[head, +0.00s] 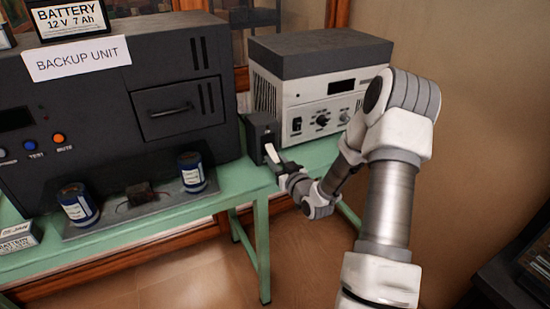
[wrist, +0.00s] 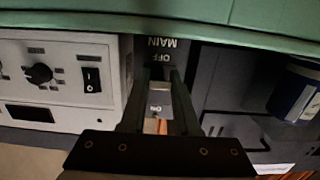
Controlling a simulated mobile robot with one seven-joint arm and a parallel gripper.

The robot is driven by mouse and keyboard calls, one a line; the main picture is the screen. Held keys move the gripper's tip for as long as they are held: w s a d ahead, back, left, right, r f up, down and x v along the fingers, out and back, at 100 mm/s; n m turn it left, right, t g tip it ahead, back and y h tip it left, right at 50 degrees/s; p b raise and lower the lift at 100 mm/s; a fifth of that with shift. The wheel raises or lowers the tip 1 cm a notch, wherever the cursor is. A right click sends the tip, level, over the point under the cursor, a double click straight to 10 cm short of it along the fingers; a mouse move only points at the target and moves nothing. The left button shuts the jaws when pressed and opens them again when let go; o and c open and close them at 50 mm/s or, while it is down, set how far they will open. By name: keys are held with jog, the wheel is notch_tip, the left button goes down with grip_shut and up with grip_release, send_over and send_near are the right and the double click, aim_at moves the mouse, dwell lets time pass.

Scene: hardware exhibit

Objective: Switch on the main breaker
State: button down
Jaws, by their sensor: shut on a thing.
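The main breaker is a small dark box (head: 262,132) on the green bench, between the backup unit and the grey-white power supply. In the wrist view its panel (wrist: 164,58) reads MAIN and OFF upside down, with ON lower in the picture. A pale lever (head: 271,153) sticks out at its front and also shows in the wrist view (wrist: 160,87), near the OFF mark. My gripper (head: 279,168) is at the lever; in the wrist view its two dark fingers (wrist: 160,92) are shut on it from both sides. The fingers hide part of the panel.
The backup unit (head: 100,110) stands left of the breaker, with blue cylinders (head: 191,172) on a tray in front. The power supply (head: 318,90) stands close on the right. The green bench edge (head: 262,188) runs below the breaker.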

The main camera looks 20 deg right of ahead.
aim_at(272, 151)
jog(key=r+g+p, duration=0.2)
jog(key=p, duration=0.1)
jog(key=r+g+p, duration=0.1)
jog(key=p, duration=0.1)
jog(key=shift+s, duration=0.25)
jog(key=g+p, duration=0.1)
jog(key=p, duration=0.2)
jog(key=r+g+p, duration=0.1)
jog(key=g+p, duration=0.1)
jog(key=p, duration=0.1)
jog(key=shift+r, duration=0.3)
jog(key=g+p, duration=0.1)
jog(key=p, duration=0.1)
jog(key=r+g+p, duration=0.1)
jog(key=g+p, duration=0.1)
jog(key=p, duration=0.1)
jog(key=shift+w+p, duration=0.2)
jog(key=shift+p, duration=0.1)
jog(key=g+p, duration=0.1)
jog(key=p, duration=0.1)
jog(key=shift+w+r+g+p, duration=0.2)
jog(key=shift+g+p, duration=0.1)
jog(key=shift+g, duration=0.1)
jog(key=shift+f, duration=0.1)
jog(key=c, duration=0.6)
grip_release()
jog(key=shift+c, duration=0.2)
